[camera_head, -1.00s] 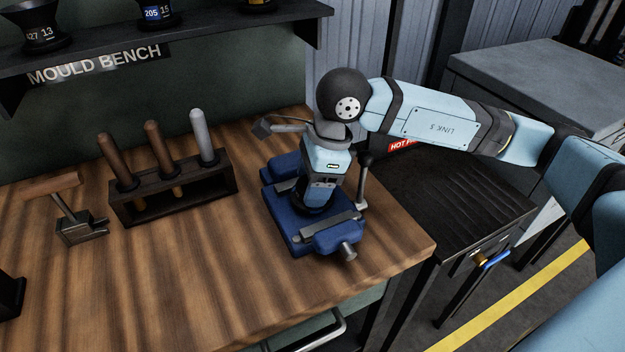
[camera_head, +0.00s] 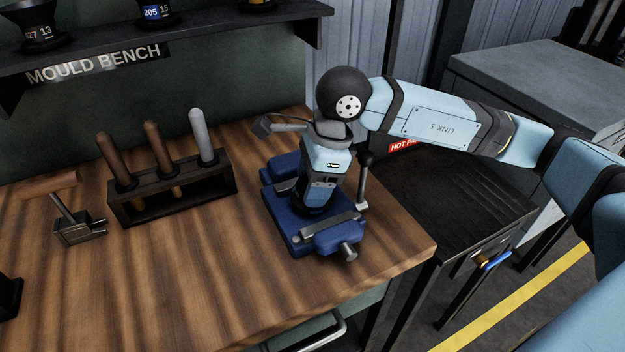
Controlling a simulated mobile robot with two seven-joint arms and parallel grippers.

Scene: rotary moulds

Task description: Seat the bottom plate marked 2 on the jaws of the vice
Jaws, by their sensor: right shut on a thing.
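The blue vice (camera_head: 340,238) stands near the right end of the wooden bench, with grey jaws (camera_head: 331,223) on top. My right gripper (camera_head: 313,208) points down over the middle of the vice, between its jaws in the picture. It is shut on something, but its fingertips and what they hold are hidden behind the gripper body. I cannot make out the bottom plate or its mark 2. I cannot tell whether anything touches the jaws. My left gripper is out of view.
A dark rack (camera_head: 172,192) with three upright handled tools stands left of the vice. A dark-topped table (camera_head: 450,200) with a red sign is at right. The bench front is clear.

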